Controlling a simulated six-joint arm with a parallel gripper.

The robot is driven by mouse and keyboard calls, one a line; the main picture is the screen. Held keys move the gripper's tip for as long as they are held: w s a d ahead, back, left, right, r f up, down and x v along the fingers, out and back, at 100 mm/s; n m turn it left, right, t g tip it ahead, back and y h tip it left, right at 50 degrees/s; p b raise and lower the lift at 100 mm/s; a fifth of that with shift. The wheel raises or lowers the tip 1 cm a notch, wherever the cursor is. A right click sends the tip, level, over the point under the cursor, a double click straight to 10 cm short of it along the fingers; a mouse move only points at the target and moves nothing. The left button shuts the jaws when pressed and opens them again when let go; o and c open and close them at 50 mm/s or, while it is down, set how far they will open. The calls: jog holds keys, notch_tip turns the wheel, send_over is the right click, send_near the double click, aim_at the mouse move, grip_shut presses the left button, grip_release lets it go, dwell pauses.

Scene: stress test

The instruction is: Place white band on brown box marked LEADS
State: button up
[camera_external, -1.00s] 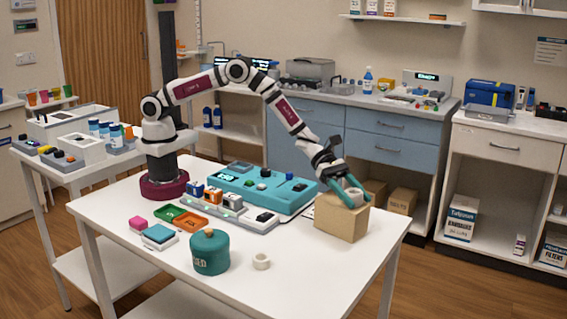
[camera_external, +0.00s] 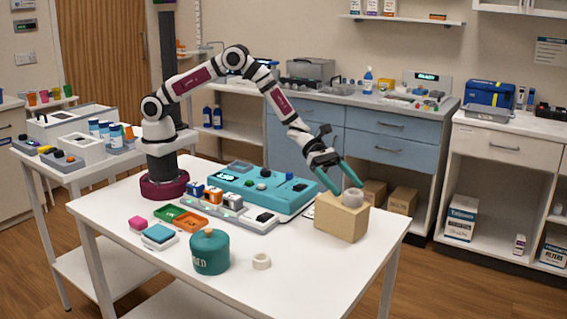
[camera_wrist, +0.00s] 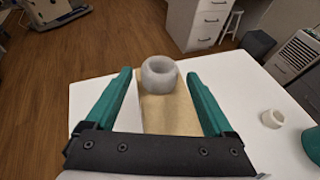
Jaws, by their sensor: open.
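A whitish ring-shaped band (camera_external: 352,198) sits upright, opening up, on top of the light brown box (camera_external: 341,221). The wrist view shows the band (camera_wrist: 159,75) near the far end of the box top (camera_wrist: 168,115). No LEADS lettering is legible on the box's visible sides. My gripper (camera_external: 348,188) is open above the box, its teal fingers apart and clear of the band. In the wrist view, the fingers (camera_wrist: 158,72) reach along both sides of the box top. A second, cream-white band (camera_external: 261,261) lies on the table in front.
A teal lidded jar (camera_external: 210,252) stands left of the second band. The front right of the white table (camera_external: 330,275) is clear.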

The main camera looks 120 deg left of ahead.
jog(key=v, duration=0.7)
jog(key=s+d+r+m+g+h, duration=0.2)
jog(key=s+d+r+m+g, duration=0.2)
jog(key=s+d+m, duration=0.35)
jog(key=s+d+r+m+g+h, duration=0.25)
jog(key=s+d+r+m, duration=0.2)
jog(key=d+m, duration=0.45)
jog(key=s+d+m+g+y, duration=0.2)
jog(key=s+d+m+g, duration=0.3)
jog(key=s, duration=0.6)
jog(key=s+a+m+y, duration=0.4)
jog(key=s+a+m, duration=0.1)
jog(key=s+m, duration=0.2)
jog(key=s+a+m+g+y, duration=0.1)
jog(key=s+a+m+y, duration=0.4)
jog(key=s+m, duration=0.3)
jog(key=shift+s+a, duration=0.55)
jog(key=shift+s, duration=0.6)
jog(key=shift+r+m, duration=0.1)
jog(key=shift+m, duration=0.15)
